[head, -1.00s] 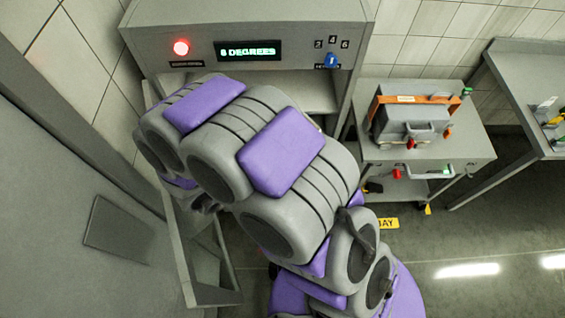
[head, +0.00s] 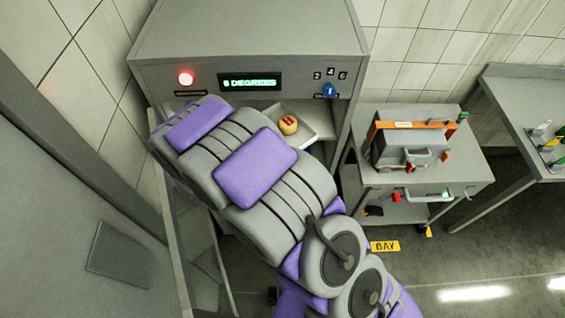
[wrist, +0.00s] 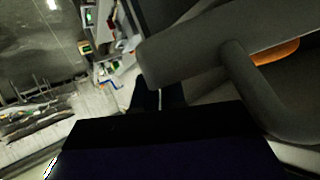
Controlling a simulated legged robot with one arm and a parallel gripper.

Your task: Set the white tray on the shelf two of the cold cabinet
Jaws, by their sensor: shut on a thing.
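The white tray (head: 325,132) shows in the head view in the opening of the cold cabinet (head: 255,48), partly behind my arm. A small yellow-orange cheese wheel (head: 288,126) with a red mark sits on it. My gripper is hidden behind my arm in the head view. In the wrist view its dark jaw parts (wrist: 158,97) are in view, shut on the tray; the grip itself is poorly seen. An orange patch (wrist: 278,52) shows at the right of the wrist view. The shelves under my arm are hidden, so I cannot tell the tray's level.
The cabinet's front carries a red lamp (head: 186,77), an "8 DEGREES" display (head: 250,82) and a blue knob (head: 329,90). Its glass door (head: 200,260) stands open at lower left. A grey cart (head: 440,178) with a grey-and-orange case stands to the right, before a bench (head: 510,95).

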